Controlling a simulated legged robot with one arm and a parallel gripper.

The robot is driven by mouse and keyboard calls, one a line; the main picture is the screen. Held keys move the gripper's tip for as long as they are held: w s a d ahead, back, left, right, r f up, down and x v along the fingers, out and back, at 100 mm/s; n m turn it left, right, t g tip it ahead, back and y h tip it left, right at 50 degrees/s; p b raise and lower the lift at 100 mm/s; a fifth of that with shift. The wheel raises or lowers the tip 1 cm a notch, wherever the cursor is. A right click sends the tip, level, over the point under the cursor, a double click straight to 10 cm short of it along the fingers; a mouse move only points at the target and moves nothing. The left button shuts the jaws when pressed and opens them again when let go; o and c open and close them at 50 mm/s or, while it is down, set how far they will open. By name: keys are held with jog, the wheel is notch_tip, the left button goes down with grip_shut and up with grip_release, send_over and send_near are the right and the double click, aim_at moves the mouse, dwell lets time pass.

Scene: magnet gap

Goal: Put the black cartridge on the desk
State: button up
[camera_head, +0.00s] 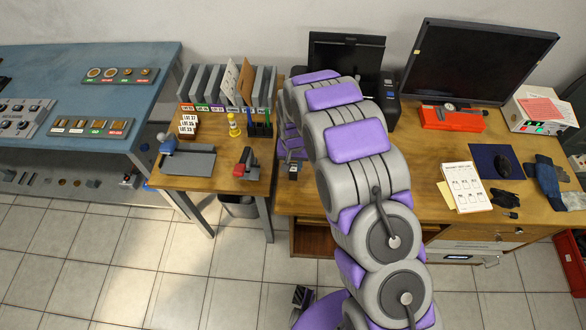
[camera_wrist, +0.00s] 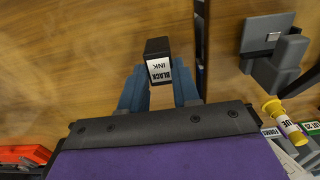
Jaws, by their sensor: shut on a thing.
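The black cartridge (camera_wrist: 158,62), with a white label reading "BLACK INK", is between the two blue fingers of my gripper (camera_wrist: 160,82) in the wrist view. The gripper is shut on it. The brown wooden desk (camera_wrist: 80,50) lies under the cartridge; I cannot tell whether they touch. In the head view my gripper (camera_head: 292,165) is over the left end of the desk (camera_head: 370,200), mostly behind my arm. The cartridge is too small and dark to make out clearly there.
A dark gap (camera_wrist: 203,50) separates the desk from the smaller table (camera_head: 218,196) on the left. That table holds a stapler (camera_head: 246,163), a yellow glue bottle (camera_head: 233,125) and file holders. A monitor (camera_head: 475,60), orange tray (camera_head: 452,118) and papers (camera_head: 466,187) stand farther right.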

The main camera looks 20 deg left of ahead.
aim_at(293, 167)
jog(key=shift+f+b, duration=0.45)
jog(key=shift+f, duration=1.3)
jog(key=shift+f, duration=0.1)
jog(key=o, duration=0.9)
jog(key=shift+c, duration=0.2)
notch_tip(293, 167, up, 12)
jog(key=p, duration=0.2)
